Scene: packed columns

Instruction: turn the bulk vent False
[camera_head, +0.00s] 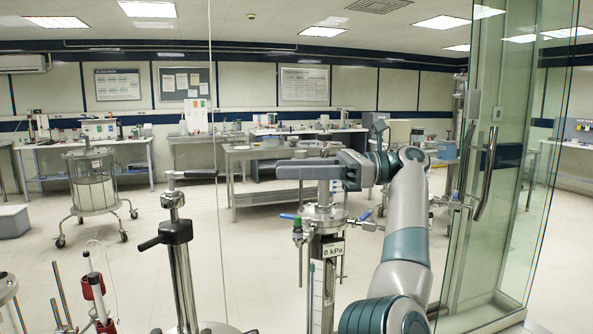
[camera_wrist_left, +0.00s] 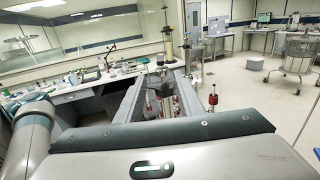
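A metal column (camera_head: 323,275) with a "0 kPa" readout (camera_head: 333,249) stands in front of me in the head view. Blue-handled valves (camera_head: 290,216) and (camera_head: 367,226) and a green-topped fitting (camera_head: 297,224) sit near its top. I cannot tell which part is the bulk vent.
A second metal stand (camera_head: 180,270) with a black handle (camera_head: 152,243) is to the left. Red-and-white columns (camera_head: 93,285) are at lower left. A glass panel (camera_head: 515,170) with a metal handle stands at right. A wheeled vessel (camera_head: 93,190) and steel table (camera_head: 262,195) are farther back.

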